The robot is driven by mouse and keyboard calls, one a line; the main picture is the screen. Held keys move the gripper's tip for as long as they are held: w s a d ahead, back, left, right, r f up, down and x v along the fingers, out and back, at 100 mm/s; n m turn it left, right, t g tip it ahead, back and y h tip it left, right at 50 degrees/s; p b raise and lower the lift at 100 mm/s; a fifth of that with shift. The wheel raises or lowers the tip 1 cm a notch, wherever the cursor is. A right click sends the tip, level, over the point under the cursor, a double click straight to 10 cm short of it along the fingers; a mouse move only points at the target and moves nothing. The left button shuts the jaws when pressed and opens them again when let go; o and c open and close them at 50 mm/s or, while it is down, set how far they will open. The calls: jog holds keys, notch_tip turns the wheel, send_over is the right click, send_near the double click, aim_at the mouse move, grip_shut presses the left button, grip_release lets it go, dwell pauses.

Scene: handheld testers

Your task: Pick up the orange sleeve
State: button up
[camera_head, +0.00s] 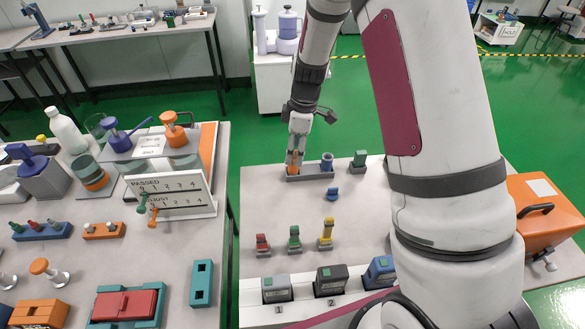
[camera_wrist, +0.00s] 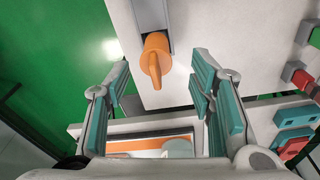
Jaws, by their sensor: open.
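The orange sleeve (camera_wrist: 155,60) shows in the wrist view as a rounded orange piece with a narrower part towards me. It sits on a grey holder, ahead of the gap between my fingers. In the head view the orange sleeve (camera_head: 292,169) is at the left end of the low grey holder (camera_head: 318,175), partly hidden by my gripper (camera_head: 297,150). My gripper's teal-padded fingers are spread apart in the wrist view (camera_wrist: 160,85), with nothing between the pads. Whether a fingertip touches the sleeve, I cannot tell.
A blue-grey piece (camera_head: 327,161) stands in the same holder, with a green block (camera_head: 359,158) to its right. A small blue piece (camera_head: 332,194) lies in front. Red (camera_head: 262,244), green (camera_head: 294,238) and yellow (camera_head: 326,234) pieces stand nearer. A cluttered table (camera_head: 225,190) is at left.

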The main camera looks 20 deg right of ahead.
aim_at(293, 168)
jog(key=shift+w+a+f, duration=0.15)
jog(key=shift+w+f, duration=0.05)
jog(key=shift+f, duration=1.25)
jog(key=shift+w+a+f, duration=0.1)
jog(key=shift+w+f, duration=0.05)
jog(key=shift+f, duration=1.25)
grip_shut()
